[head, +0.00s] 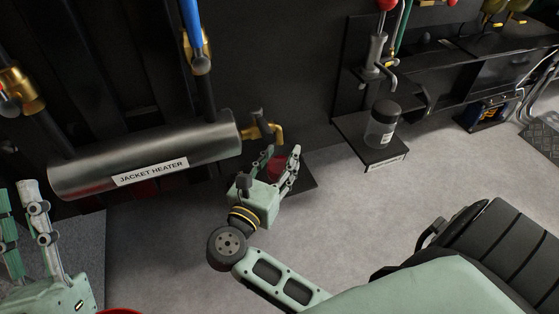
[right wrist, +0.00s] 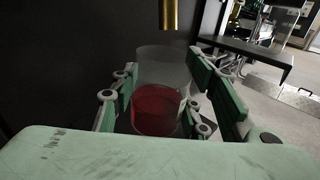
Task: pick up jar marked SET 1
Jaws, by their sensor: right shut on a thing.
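A clear jar with red liquid (right wrist: 158,108) stands upright between the fingers of my right gripper (right wrist: 160,95), under a brass spout (right wrist: 168,14). My right gripper (head: 282,158) is shut on this jar; its red content (head: 277,166) shows between the fingers in the head view. A pale label edge shows on its right side, but I cannot read it. A second jar, clear with a dark lid (head: 386,110), stands on a small shelf at the right; its marking is too small to read. My left gripper (head: 18,195) is open and empty at the far left.
The jacket heater (head: 145,155) is a metal cylinder left of my right gripper, with a brass tap (head: 265,130) at its end. A dark ledge (head: 305,184) lies beneath the held jar. The second jar's shelf (head: 352,130) juts out at right. Grey floor in front is clear.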

